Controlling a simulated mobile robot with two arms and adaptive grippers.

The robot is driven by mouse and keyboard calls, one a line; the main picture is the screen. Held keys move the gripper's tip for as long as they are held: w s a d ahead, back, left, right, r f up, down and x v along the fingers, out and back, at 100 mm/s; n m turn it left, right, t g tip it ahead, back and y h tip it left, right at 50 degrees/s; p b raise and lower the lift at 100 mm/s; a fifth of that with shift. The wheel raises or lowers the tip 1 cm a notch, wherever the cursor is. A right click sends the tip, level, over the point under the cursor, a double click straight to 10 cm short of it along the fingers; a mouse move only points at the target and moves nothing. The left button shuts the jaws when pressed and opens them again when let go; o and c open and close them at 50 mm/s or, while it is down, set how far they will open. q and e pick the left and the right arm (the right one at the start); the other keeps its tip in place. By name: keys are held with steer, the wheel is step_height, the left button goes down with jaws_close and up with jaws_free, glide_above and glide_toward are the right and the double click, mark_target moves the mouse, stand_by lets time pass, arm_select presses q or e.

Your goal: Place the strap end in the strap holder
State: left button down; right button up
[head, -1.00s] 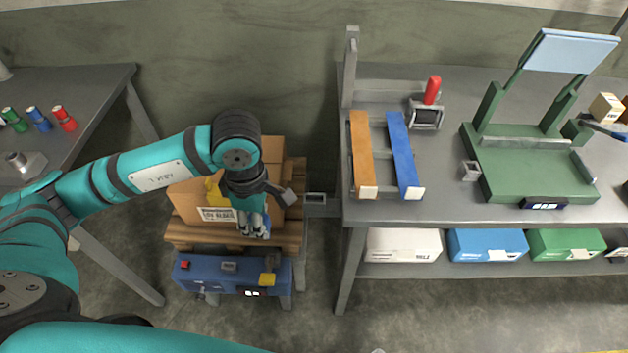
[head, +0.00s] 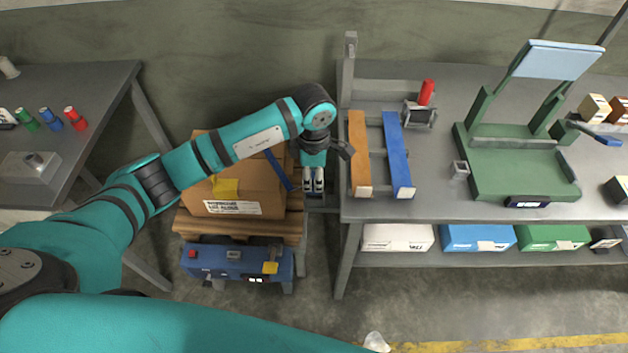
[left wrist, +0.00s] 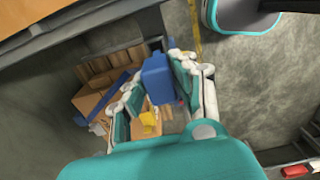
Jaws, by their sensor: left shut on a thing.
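My left gripper (head: 313,188) is shut on the blue strap end (left wrist: 158,78), which shows between its fingers in the left wrist view. In the head view the gripper points down between the box and the right bench, and the strap end is mostly hidden there. The blue strap (head: 279,169) lies slantwise over the cardboard box (head: 240,190). The grey strap holder at the bench's left edge is largely covered by my gripper, so I cannot tell whether the strap end touches it. My right gripper is not in view.
The box rests on a wooden pallet (head: 235,229) above a blue unit (head: 225,262). The right bench (head: 440,208) carries an orange bar (head: 359,150), a blue bar (head: 399,150) and a green stand (head: 515,175). A second bench (head: 80,85) stands left.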

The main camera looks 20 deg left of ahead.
arm_select(q)
step_height(320, 180, down, 3)
steer(key=shift+w+f+p, duration=0.1)
steer(key=shift+p, duration=0.8)
steer(key=shift+f, duration=0.15)
steer(key=shift+f, duration=0.1)
steer(key=shift+f+b, duration=0.15)
steer(key=shift+b, duration=0.2)
steer(key=c, duration=1.1)
jaws_free()
steer(key=shift+o, duration=0.2)
